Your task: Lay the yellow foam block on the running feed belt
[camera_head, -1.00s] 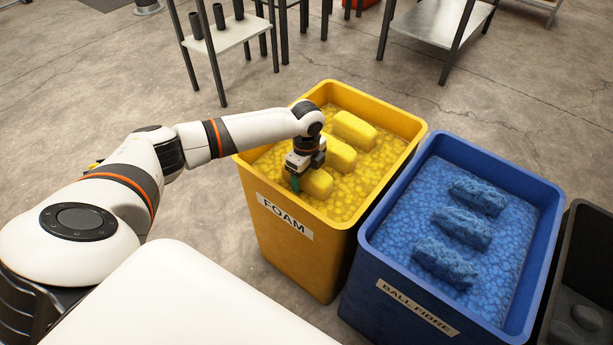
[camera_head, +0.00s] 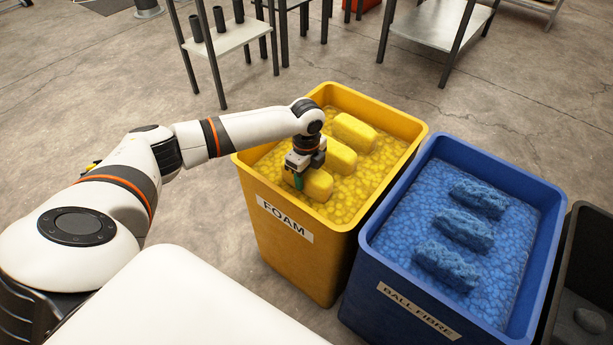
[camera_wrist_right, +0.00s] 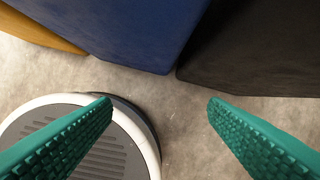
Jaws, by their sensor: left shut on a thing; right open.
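In the head view the yellow FOAM bin (camera_head: 302,262) holds three yellow foam blocks on a bed of yellow crumbs. My left gripper (camera_head: 299,182) points down into the bin and is shut on the nearest foam block (camera_head: 319,184). That block is still low, close to the crumbs, and the gripper hides part of it. The middle block (camera_head: 342,156) and the far block (camera_head: 354,132) lie behind it. My right gripper (camera_wrist_right: 160,105) shows in the right wrist view, its green ribbed fingers apart and nothing between them. No feed belt is in view.
A pale table (camera_head: 222,38) with dark cylinders and a grey table (camera_head: 432,20) stand at the back. Open floor lies between.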

